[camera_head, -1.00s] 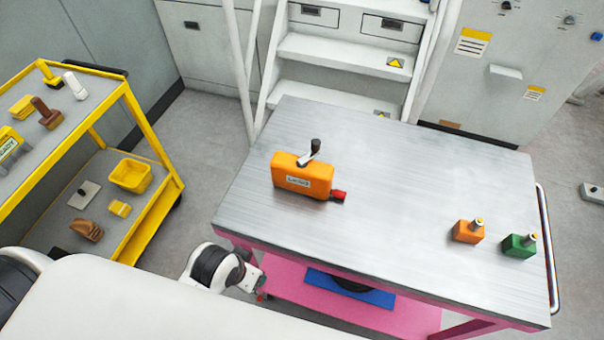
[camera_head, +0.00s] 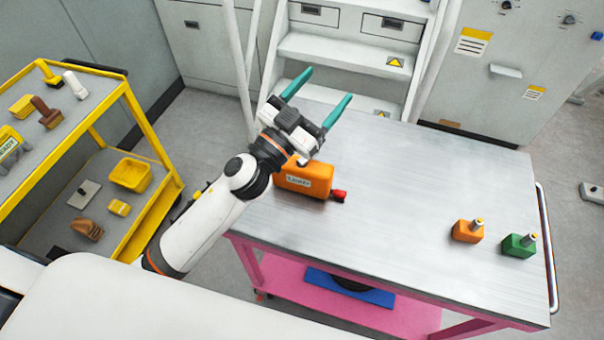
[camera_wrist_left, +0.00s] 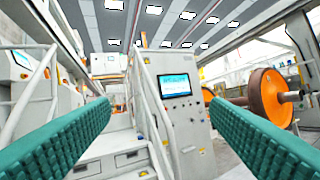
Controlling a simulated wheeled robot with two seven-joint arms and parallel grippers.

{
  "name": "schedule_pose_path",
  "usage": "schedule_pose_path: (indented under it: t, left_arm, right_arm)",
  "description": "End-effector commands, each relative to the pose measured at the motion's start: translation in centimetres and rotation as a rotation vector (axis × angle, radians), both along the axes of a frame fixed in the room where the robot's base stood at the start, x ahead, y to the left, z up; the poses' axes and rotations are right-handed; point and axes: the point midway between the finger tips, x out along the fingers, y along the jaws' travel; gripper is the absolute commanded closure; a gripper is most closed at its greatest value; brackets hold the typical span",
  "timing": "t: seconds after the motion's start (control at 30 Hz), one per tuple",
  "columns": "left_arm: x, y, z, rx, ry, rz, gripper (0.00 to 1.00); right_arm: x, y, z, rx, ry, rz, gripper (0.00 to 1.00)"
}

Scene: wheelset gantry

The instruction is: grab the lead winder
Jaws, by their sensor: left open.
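The lead winder appears to be the orange box (camera_head: 305,180) with a white label and a red tip at its right end. It stands on the left part of the metal table top. My left gripper (camera_head: 318,98) is open and empty, its two teal fingers spread and pointing away toward the steps. In the head view it overlaps the winder's upper left part and hides the crank on top. In the left wrist view the teal fingers (camera_wrist_left: 165,135) are wide apart with nothing between them, and the winder does not show. My right gripper is not in view.
The table top (camera_head: 400,170) is clear in the middle. A small orange block (camera_head: 467,232) and a green block (camera_head: 518,246) stand at its right. A yellow cart (camera_head: 150,215) with tools and a bin is at the left. White steps (camera_head: 335,55) stand behind the table.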

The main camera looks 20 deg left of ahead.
Motion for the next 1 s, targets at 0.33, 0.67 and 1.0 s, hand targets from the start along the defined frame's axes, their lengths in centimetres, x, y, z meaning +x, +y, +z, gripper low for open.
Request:
schedule_pose_path:
  t: [0.33, 0.67, 1.0]
  left_arm:
    - [-2.3, -8.8, -3.7, 0.56, -0.019, -0.807, 0.29]
    - [0.0, 2.2, -12.6, 1.163, 0.715, -0.921, 0.29]
    - [0.5, 6.7, -14.6, 1.28, 0.991, -0.826, 0.29]
  right_arm:
    - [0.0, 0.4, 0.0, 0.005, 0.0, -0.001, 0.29]
    - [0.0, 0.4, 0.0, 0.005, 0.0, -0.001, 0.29]
    - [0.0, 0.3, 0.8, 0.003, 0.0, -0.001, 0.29]
